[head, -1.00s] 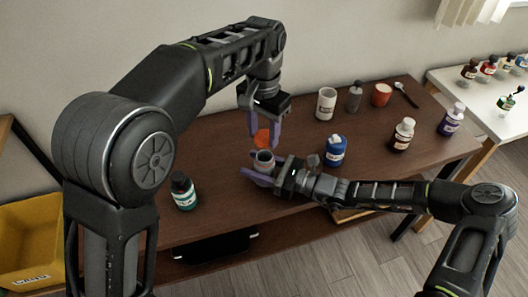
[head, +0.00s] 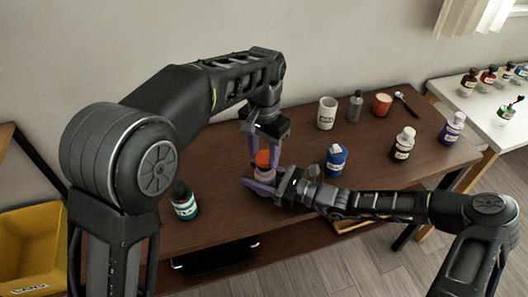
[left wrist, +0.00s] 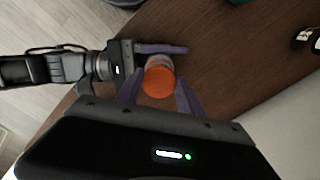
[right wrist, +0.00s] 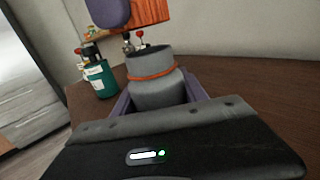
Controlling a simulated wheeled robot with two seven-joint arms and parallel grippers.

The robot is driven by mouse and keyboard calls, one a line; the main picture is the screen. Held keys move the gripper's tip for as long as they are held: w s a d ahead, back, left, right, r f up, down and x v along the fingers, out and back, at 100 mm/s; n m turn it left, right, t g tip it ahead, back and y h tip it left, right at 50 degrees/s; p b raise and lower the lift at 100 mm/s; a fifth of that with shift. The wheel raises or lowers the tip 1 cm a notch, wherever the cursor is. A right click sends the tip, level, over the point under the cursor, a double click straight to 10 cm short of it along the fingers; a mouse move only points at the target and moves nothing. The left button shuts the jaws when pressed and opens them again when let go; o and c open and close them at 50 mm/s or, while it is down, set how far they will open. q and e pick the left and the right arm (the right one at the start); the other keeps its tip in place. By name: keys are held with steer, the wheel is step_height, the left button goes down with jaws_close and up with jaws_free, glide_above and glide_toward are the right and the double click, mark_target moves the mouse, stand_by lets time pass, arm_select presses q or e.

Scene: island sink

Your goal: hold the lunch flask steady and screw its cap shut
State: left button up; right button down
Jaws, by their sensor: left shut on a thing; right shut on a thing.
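The lunch flask is a grey cylinder with an orange band (right wrist: 152,85), upright with its open mouth showing in the right wrist view. My right gripper (head: 262,186) is shut around the flask body low at the table's front. The cap is orange (left wrist: 159,82) and sits between the purple fingers of my left gripper (head: 263,152), which comes down from above and is shut on it. In the right wrist view the cap (right wrist: 150,12) hangs just above the flask mouth, with a small gap. In the head view the cap hides the mouth.
A blue jar (head: 336,160) stands to the right. The table between is mostly clear.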

mark_target(265, 178)
arm_select(q)
steer(key=shift+f, duration=0.9)
steer(key=shift+f, duration=0.55)
stand_by(0.5)
